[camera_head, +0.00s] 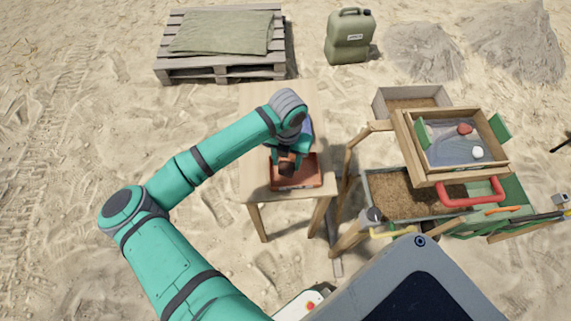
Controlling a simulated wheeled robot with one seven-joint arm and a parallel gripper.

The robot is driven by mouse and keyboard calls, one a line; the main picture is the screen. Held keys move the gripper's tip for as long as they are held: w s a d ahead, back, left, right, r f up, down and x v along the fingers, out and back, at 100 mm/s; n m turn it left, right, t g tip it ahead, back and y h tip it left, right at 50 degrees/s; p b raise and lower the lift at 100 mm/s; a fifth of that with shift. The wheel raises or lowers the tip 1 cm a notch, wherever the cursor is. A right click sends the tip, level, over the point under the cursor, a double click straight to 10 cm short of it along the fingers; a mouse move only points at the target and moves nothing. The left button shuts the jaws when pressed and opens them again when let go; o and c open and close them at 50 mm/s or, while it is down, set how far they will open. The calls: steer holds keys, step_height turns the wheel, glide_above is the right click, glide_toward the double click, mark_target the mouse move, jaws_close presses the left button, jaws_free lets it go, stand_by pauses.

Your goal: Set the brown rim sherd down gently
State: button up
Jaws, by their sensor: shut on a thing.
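My gripper (288,165) is over the front part of a small wooden table (257,140), pointing down. It is shut on the brown rim sherd (286,169), a small dark brown piece between the fingers. The sherd is at a shallow reddish-brown tray (310,183) on the table, over or inside it. I cannot tell whether the sherd touches the tray floor. My wrist and fingers hide much of the sherd and the back of the tray.
Right of the table stands a wooden sieve frame (405,142) holding a reddish piece (465,129) and a whitish piece (478,152). A soil-filled box (368,182) is below it. A pallet (180,73) and a jerrycan (349,38) stand behind on sand.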

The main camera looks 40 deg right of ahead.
mark_target(284, 163)
steer(key=shift+w+a+f, duration=0.1)
steer(key=shift+w+f, duration=0.2)
steer(key=shift+f, duration=0.05)
steer(key=shift+w+f, duration=0.15)
steer(key=shift+f, duration=1.55)
steer(key=o, duration=0.7)
steer(key=shift+f, duration=0.15)
steer(key=shift+o, duration=0.2)
